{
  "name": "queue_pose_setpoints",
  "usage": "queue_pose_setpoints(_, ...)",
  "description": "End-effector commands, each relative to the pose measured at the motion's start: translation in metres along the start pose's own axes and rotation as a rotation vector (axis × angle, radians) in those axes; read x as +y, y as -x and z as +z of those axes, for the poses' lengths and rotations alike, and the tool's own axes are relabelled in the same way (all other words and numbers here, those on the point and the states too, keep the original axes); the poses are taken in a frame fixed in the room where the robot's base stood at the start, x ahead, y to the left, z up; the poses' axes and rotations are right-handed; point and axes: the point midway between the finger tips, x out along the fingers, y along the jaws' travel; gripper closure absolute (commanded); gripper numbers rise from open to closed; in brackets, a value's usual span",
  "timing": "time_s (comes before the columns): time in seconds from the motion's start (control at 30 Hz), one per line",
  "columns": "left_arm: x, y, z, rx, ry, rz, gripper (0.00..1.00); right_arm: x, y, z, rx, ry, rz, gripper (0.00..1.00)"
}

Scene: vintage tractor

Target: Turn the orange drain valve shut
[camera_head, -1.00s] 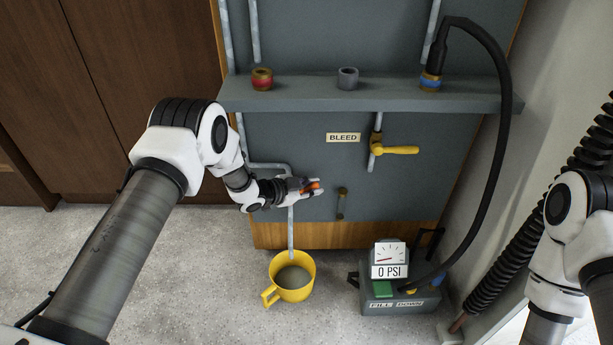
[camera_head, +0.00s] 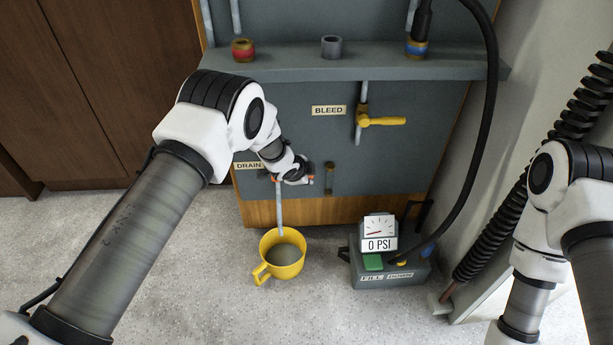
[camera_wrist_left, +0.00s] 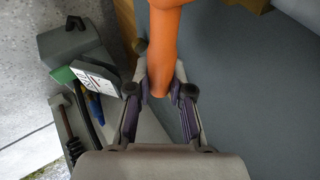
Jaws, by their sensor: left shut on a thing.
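The orange drain valve's handle (camera_wrist_left: 162,55) runs between the two fingers of my left gripper (camera_wrist_left: 160,92) in the left wrist view, and the fingers are shut on it. In the head view my left gripper (camera_head: 304,180) is at the panel, just right of the DRAIN label (camera_head: 248,166). Only small orange bits of the valve (camera_head: 277,179) show there, and the wrist hides the rest. The handle's exact angle cannot be told. A pipe (camera_head: 280,208) comes down from the valve toward a yellow cup (camera_head: 284,257) holding grey liquid. My right gripper is out of view.
A yellow bleed handle (camera_head: 384,121) sits up and to the right on the panel. A short brass fitting (camera_head: 329,178) is close right of my left gripper. A pump box (camera_head: 388,268) reading 0 PSI stands on the floor, with a black hose (camera_head: 487,130) rising from it.

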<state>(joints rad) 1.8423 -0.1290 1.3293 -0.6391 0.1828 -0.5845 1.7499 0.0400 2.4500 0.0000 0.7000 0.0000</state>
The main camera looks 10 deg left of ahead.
Motion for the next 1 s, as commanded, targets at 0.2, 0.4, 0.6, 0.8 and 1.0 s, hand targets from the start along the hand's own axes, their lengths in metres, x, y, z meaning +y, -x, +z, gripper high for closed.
queue_pose_setpoints(0.2,0.001,-0.001,0.000,-0.013,-0.008,0.002,1.00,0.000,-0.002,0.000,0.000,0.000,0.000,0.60)
queue_pose_setpoints(0.4,0.001,-0.001,0.000,-0.013,-0.008,0.003,1.00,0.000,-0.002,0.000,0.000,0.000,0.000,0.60)
queue_pose_setpoints(0.6,0.001,-0.001,0.001,-0.013,-0.008,0.003,0.54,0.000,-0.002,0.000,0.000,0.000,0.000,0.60)
queue_pose_setpoints(0.8,0.001,-0.001,0.000,-0.012,-0.008,0.002,0.54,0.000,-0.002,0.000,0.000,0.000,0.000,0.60)
queue_pose_setpoints(1.0,0.000,0.015,0.000,-0.012,-0.008,0.003,0.54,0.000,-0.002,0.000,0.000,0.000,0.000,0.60)
